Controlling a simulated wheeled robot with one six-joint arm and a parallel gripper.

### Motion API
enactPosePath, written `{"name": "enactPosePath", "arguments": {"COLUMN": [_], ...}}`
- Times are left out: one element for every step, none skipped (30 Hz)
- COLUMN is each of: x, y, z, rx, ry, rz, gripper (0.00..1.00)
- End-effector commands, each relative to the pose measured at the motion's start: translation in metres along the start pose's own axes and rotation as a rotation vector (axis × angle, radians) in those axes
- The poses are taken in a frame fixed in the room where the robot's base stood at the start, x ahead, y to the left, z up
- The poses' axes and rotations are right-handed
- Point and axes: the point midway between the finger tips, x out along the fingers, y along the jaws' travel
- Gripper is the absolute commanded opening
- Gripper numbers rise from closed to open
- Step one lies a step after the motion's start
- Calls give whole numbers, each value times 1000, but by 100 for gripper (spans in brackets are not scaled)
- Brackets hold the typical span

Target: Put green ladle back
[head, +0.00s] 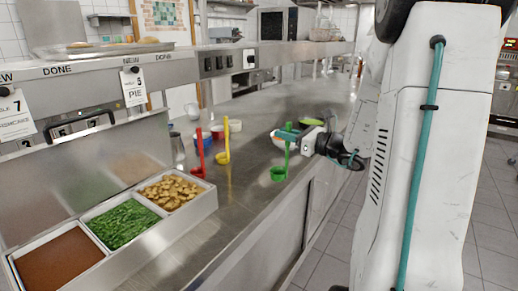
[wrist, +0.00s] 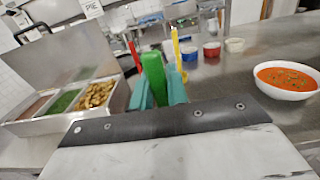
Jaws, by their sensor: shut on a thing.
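The green ladle (head: 287,155) hangs upright in my gripper (head: 291,135), which is shut on its handle. Its small cup (head: 278,174) is at the bottom, over the counter near the front edge; I cannot tell whether it touches the steel. In the wrist view the green handle (wrist: 152,70) stands between the teal fingers (wrist: 158,90); its cup is hidden there. A red ladle (head: 199,153) and a yellow ladle (head: 224,145) stand upright to the left of my gripper. They also show in the wrist view, red (wrist: 135,57) and yellow (wrist: 177,48), behind the green handle.
A steel container (head: 206,206) at left holds brown sauce (head: 57,264), green food (head: 123,222) and golden pieces (head: 171,191) in separate bins. A bowl of orange soup (wrist: 288,80) stands at right in the wrist view. Small cups (wrist: 211,49) stand behind. Counter between container and green ladle is clear.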

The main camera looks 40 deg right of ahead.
Motion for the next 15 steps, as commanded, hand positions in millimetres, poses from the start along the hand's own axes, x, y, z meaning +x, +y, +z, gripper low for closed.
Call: {"name": "enactPosePath", "arguments": {"x": [15,22,32,38,45,51,56,60,64,66,68,70,71,73,76], "y": [5,7,9,10,12,13,14,14,15,16,16,16,16,17,18], "z": [-2,-2,-4,-4,-5,-6,-7,-7,-7,-7,-7,-8,-8,-8,-8], "rx": [0,0,1,1,1,1,0,0,-1,-1,-1,-1,-1,-1,0], "ry": [0,-1,1,0,0,0,1,0,-1,-1,0,0,0,0,0], "rz": [7,6,6,5,5,3,4,2,2,1,1,0,-1,-1,0], "gripper": [0,0,0,0,0,0,0,0,0,0,0,0,0,0,0]}}
